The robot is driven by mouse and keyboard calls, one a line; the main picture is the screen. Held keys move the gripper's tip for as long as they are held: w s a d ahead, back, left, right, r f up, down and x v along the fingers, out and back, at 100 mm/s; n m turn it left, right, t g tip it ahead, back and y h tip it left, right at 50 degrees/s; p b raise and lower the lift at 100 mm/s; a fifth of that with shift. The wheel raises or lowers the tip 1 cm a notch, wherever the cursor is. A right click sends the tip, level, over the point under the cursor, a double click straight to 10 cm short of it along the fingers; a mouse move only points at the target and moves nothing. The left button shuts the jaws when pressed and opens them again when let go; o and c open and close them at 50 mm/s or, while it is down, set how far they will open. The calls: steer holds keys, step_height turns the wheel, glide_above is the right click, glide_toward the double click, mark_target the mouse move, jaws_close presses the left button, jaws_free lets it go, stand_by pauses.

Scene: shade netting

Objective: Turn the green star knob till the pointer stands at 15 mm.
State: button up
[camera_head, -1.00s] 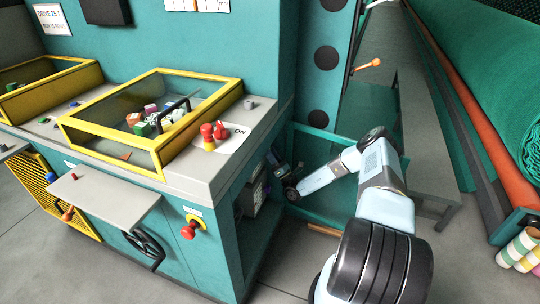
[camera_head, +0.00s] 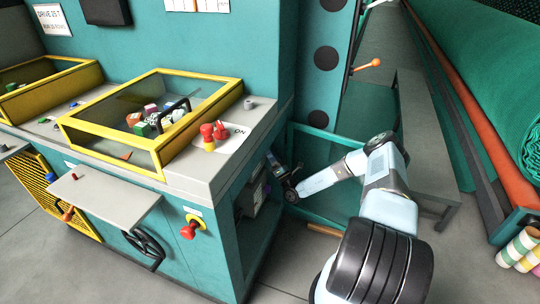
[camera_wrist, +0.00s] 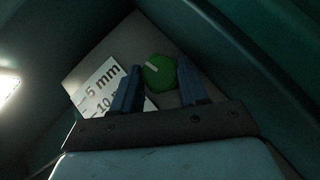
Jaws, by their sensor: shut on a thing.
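The green star knob (camera_wrist: 160,73) sits on a grey panel in the wrist view, with a white pointer line on its face aimed left toward the scale. The white scale plate (camera_wrist: 105,88) lies left of it, showing "5 mm" and a partly hidden "10". A 15 mm mark is not visible. My gripper (camera_wrist: 160,82) has its two dark fingers on either side of the knob and is shut on it. In the head view my gripper (camera_head: 277,168) reaches into the open side of the teal machine. The knob is not visible there.
The recess walls (camera_wrist: 230,50) are close around my gripper and dimly lit. In the head view a red knob (camera_head: 190,229) sticks out of the machine front. A grey bench (camera_head: 424,140) stands right of my arm. Open grey floor lies in front.

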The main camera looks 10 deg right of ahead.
steer(key=shift+w+d, duration=0.1)
steer(key=shift+d, duration=0.05)
steer(key=o, duration=0.7)
steer(key=shift+f, duration=0.1)
steer(key=shift+o, duration=0.4)
steer(key=v, duration=1.4)
